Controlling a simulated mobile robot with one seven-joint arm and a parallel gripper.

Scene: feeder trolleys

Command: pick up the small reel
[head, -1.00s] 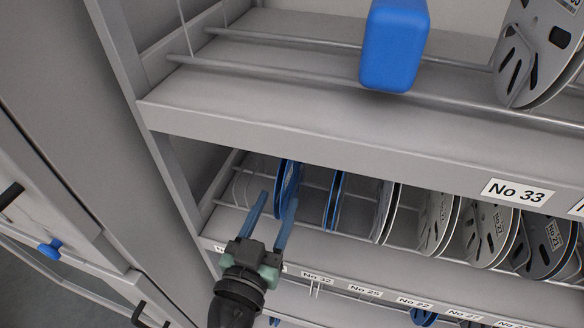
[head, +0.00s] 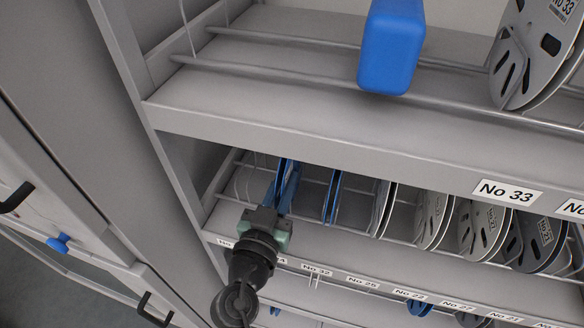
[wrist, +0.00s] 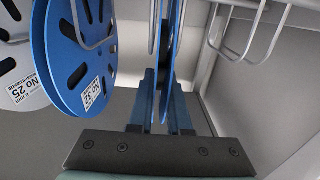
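The small reel (head: 289,171) is a thin blue reel standing upright, edge-on, near the left end of the lower shelf row. It also shows edge-on in the wrist view (wrist: 169,40). My gripper (head: 281,188) reaches in from the front with its two blue fingers close together on either side of the reel's front rim. In the wrist view my gripper (wrist: 164,90) has only a narrow gap between the fingers, with the reel's edge in it. The reel's faces are mostly hidden, and it still stands in its place in the row.
Another blue reel (head: 333,197) stands just right, labelled No 32 in the wrist view (wrist: 80,55). Several grey reels (head: 432,218) follow. The upper shelf (head: 300,150) overhangs the row. Wire dividers (wrist: 255,30) and the trolley's side wall (head: 180,170) are close by.

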